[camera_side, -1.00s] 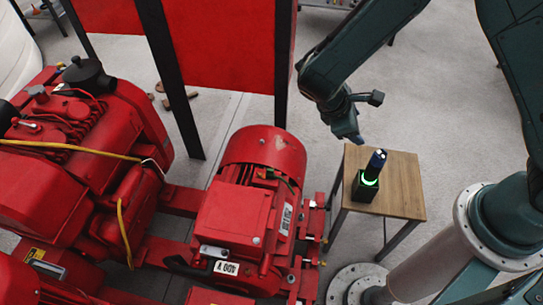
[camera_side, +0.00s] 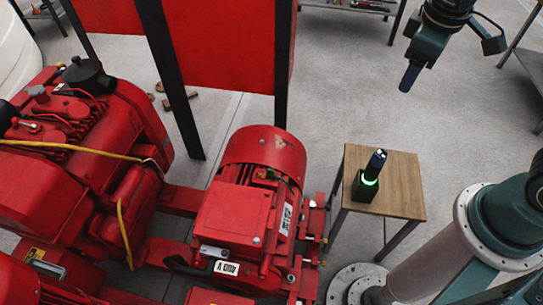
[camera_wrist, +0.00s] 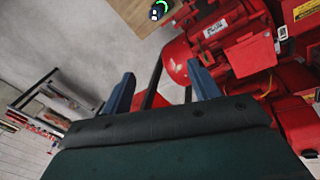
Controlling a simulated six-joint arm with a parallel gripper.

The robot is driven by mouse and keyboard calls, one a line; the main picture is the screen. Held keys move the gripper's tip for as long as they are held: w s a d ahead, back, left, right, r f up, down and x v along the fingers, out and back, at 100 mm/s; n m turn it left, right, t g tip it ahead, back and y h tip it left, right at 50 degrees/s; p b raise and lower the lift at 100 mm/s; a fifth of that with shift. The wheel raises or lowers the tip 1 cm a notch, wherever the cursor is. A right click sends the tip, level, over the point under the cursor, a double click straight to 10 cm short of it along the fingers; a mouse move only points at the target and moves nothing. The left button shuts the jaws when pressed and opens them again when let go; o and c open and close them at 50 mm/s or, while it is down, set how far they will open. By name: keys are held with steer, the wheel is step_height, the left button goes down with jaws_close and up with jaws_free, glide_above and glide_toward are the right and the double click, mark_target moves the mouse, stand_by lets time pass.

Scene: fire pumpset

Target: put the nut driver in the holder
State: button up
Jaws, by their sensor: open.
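The nut driver (camera_side: 376,160), dark with a blue part, stands nearly upright in the dark holder (camera_side: 365,188) on the small wooden table. A green ring glows around the holder's top. The holder also shows small at the top edge of the wrist view (camera_wrist: 157,13), where the driver is too small to make out clearly. My gripper (camera_side: 408,80) is up in the air at the upper right of the side view, well clear of the holder and the driver. In the wrist view its two blue fingers (camera_wrist: 162,86) are spread apart with nothing between them.
The wooden table (camera_side: 403,185) has free room right of the holder. The red pump motor (camera_side: 240,200) and engine (camera_side: 85,150) fill the left. A red panel (camera_side: 225,45) on black posts stands behind. A shelf with items (camera_wrist: 45,115) shows in the wrist view.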

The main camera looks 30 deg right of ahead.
steer(key=s+r+m+t+y, duration=0.1)
steer(key=s+r+m+t, duration=0.1)
steer(key=s, duration=0.3)
steer(key=s+r+m+t+y, duration=0.1)
steer(key=s+r, duration=0.3)
steer(key=s, duration=0.1)
steer(key=shift+s+d+r+m+t, duration=0.25)
steer(key=shift+s+m+t, duration=0.1)
steer(key=shift+m+t, duration=0.05)
stand_by(0.9)
